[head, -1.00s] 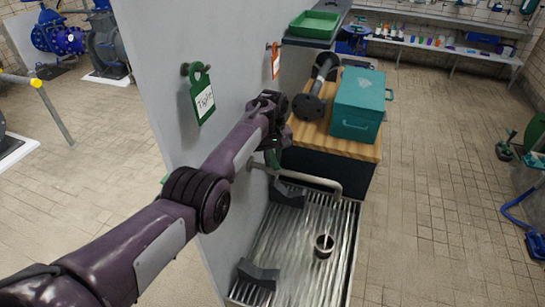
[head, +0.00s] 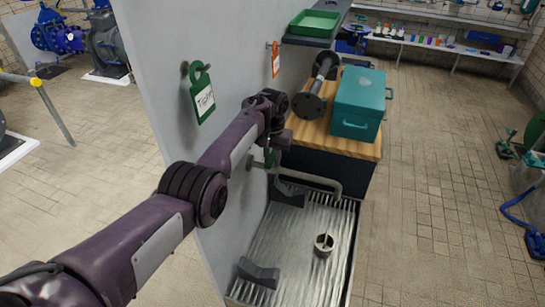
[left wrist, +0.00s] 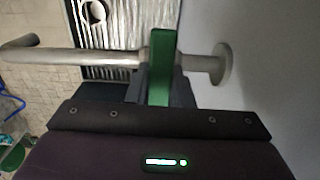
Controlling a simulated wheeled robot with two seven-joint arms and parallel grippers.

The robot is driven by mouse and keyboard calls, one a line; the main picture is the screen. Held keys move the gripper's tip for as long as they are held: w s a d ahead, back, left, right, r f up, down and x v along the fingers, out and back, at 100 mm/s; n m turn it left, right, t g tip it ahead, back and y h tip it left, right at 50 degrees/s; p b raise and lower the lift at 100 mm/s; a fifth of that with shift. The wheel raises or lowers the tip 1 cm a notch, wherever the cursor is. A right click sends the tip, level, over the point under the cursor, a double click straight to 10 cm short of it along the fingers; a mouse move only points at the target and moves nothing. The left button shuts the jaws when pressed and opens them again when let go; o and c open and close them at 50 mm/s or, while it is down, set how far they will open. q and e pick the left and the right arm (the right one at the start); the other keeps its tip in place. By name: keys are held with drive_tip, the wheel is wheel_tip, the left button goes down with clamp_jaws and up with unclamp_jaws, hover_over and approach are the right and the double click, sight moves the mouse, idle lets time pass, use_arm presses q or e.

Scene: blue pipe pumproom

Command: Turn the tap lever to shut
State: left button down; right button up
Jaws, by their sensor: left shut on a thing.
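The tap is a grey pipe (head: 318,181) that comes out of the pale wall panel and bends over the ribbed metal drain tray (head: 305,250). In the left wrist view the pipe (left wrist: 80,57) runs to a round wall flange (left wrist: 221,63). The green tap lever (left wrist: 161,60) lies across the pipe there, close to the flange. My left gripper (left wrist: 157,85) is shut on the lever, with a dark finger on each side. In the head view only a bit of the green lever (head: 270,157) shows below my left gripper (head: 273,150). My right gripper is out of view.
A green "Tight" tag (head: 202,93) and an orange tag (head: 275,59) hang on the panel. Behind the tap, a wooden-topped cabinet (head: 310,139) holds a teal box (head: 358,103) and a dark flanged pipe (head: 316,90). The floor at right is mostly clear.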

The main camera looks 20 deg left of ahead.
sight(272, 156)
use_arm(q)
drive_tip(key=shift+w+r, duration=0.1)
drive_tip(key=shift+r, duration=0.05)
drive_tip(key=c, duration=1.3)
unclamp_jaws()
wheel_tip(272, 156, up, 8)
drive_tip(key=p, duration=0.7)
drive_tip(key=shift+p, duration=0.3)
drive_tip(key=shift+f, duration=0.2)
